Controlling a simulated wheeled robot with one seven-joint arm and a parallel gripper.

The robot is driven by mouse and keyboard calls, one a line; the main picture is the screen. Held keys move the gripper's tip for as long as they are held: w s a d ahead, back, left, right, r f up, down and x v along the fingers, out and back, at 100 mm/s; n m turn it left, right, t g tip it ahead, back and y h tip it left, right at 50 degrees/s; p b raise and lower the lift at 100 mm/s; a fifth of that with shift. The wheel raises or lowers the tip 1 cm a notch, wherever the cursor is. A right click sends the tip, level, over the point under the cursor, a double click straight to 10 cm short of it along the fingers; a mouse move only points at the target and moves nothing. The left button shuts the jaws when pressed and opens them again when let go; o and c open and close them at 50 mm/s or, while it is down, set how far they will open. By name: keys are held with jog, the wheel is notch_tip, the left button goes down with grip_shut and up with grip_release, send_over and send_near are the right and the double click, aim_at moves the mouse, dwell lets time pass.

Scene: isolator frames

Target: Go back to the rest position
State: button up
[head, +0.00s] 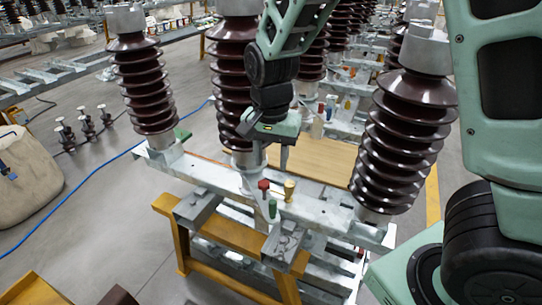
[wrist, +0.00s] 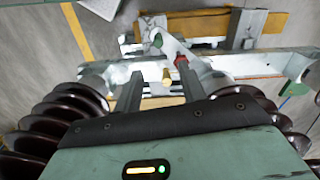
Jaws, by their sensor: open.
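My gripper (head: 268,160) hangs fingers-down over the white metal beam (head: 318,195) of an isolator frame, near the middle ribbed brown insulator (head: 228,85). In the wrist view my gripper (wrist: 157,75) has its two dark fingers spread wide apart, with nothing held between them. Below stand a red-topped part (head: 264,185), a brass-coloured part (head: 289,188) and a small green part (head: 272,209). The wrist view also shows the red part (wrist: 181,60), the green part (wrist: 158,41) and the brass part (wrist: 166,76). The fingertips' exact height above the beam cannot be told.
Brown insulators stand left (head: 150,85) and right (head: 403,140) of my gripper. A yellow trestle (head: 225,232) supports the frame. A tan sack (head: 25,170) and a blue cable (head: 75,200) lie on the left floor. More isolator frames fill the back. Floor at left is mostly open.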

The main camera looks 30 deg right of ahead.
dwell(0.3)
jog(key=s+a+r+n, duration=0.2)
jog(key=s+a+n, duration=0.2)
jog(key=s+n, duration=0.4)
jog(key=s+a+r+n, duration=0.2)
jog(key=s+a+n, duration=0.2)
jog(key=s+n, duration=0.4)
jog(key=s, duration=0.4)
jog(key=shift+s+a+r+n+y, duration=0.25)
jog(key=shift+s+a+n+y, duration=0.05)
jog(key=shift+s, duration=0.05)
